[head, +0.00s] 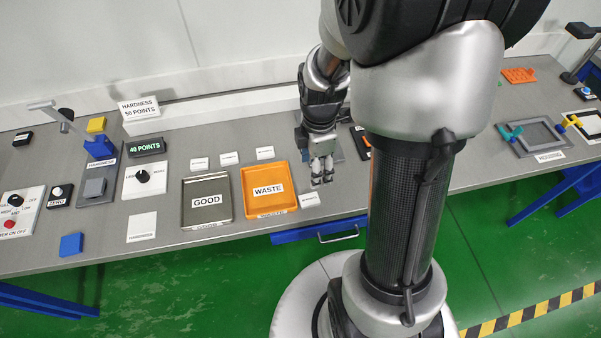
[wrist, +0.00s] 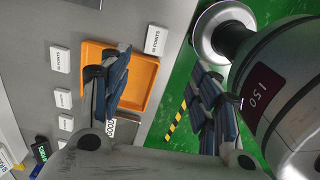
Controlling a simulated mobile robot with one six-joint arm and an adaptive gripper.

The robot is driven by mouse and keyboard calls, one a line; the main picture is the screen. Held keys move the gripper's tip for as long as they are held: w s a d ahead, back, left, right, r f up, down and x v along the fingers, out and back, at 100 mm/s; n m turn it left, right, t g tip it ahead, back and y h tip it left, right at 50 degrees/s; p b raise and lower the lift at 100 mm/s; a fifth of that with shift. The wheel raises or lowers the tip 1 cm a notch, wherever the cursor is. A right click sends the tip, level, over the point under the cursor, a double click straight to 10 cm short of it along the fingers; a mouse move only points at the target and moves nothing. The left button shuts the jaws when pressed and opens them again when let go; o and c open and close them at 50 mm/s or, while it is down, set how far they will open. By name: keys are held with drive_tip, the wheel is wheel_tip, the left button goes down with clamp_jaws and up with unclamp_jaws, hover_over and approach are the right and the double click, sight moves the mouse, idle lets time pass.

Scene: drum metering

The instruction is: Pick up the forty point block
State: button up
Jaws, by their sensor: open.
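My gripper (head: 321,180) points down above the table, just right of the orange WASTE tray (head: 246,203). Its fingers stand apart with nothing between them in the wrist view (wrist: 163,65). Small white pieces marked with points lie around the tray. One white piece (head: 309,198) is at the tray's right, close to the gripper, and likely shows in the wrist view (wrist: 156,39). Several more are behind the trays, such as one white piece (head: 265,153) and another (head: 229,158). Their numbers are too small to read surely, so I cannot tell which is the forty point block.
A grey GOOD tray (head: 186,208) stands left of the WASTE tray. My arm hides part of the table.

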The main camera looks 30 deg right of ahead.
drive_tip(key=b, duration=0.3)
hover_over(311, 199)
drive_tip(key=f, duration=1)
drive_tip(key=shift+s+d+f, duration=0.1)
drive_tip(key=shift+s+f, duration=0.05)
drive_tip(key=shift+s, duration=0.15)
drive_tip(key=shift+w+f+b, duration=0.2)
drive_tip(key=shift+f+b, duration=0.4)
drive_tip(key=shift+f, duration=0.85)
drive_tip(key=shift+w+f+b, duration=0.15)
drive_tip(key=shift+f+b, duration=0.45)
drive_tip(key=shift+f, duration=0.85)
drive_tip(key=shift+r, duration=0.1)
drive_tip(key=shift+c, duration=0.2)
drive_tip(key=c, duration=1)
